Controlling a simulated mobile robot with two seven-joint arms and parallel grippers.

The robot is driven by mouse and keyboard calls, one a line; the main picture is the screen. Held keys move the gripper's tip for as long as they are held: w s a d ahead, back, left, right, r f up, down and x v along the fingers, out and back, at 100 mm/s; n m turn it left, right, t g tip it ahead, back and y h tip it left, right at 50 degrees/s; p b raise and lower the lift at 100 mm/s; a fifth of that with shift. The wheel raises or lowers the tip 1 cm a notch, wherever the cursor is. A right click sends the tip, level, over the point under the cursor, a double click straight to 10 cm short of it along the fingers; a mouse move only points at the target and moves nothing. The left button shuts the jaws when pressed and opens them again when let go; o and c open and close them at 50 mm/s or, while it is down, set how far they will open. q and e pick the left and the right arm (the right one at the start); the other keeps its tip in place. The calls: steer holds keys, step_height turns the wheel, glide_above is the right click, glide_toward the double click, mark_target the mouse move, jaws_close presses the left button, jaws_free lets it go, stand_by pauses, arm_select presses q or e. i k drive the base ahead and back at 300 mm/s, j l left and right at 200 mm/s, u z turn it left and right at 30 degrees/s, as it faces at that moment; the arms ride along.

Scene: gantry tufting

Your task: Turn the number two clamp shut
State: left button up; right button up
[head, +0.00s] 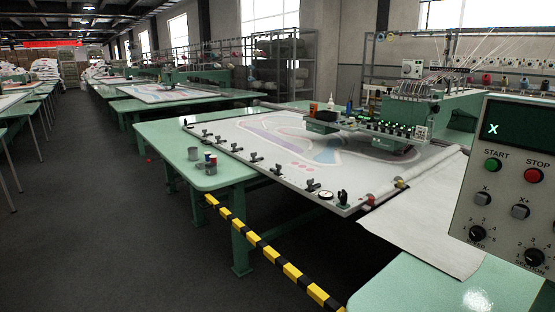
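Several small black clamps sit in a row along the near edge of the white fabric frame (262,175) on the green machine table. At the near corner a black piece (342,197) stands taller than the others. I cannot read any numbers, so I cannot tell which clamp is number two or whether it is shut. Neither of my grippers is in view.
A control panel (510,180) with buttons and knobs fills the right. A yellow-black striped bar (268,250) runs in front of the table. Small cans (210,160) stand on the table's left end. The tufting head (420,110) is over the fabric. The aisle floor at left is clear.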

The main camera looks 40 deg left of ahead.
mark_target(279, 166)
steer(key=i+j, duration=0.15)
steer(key=j, duration=0.25)
steer(key=i+j+z, duration=0.1)
steer(key=j, duration=0.25)
steer(key=i+j, duration=0.2)
steer(key=j, duration=0.2)
steer(key=i+j+z, duration=0.1)
steer(key=j, duration=0.3)
steer(key=i+j, duration=0.15)
steer(key=j, duration=0.25)
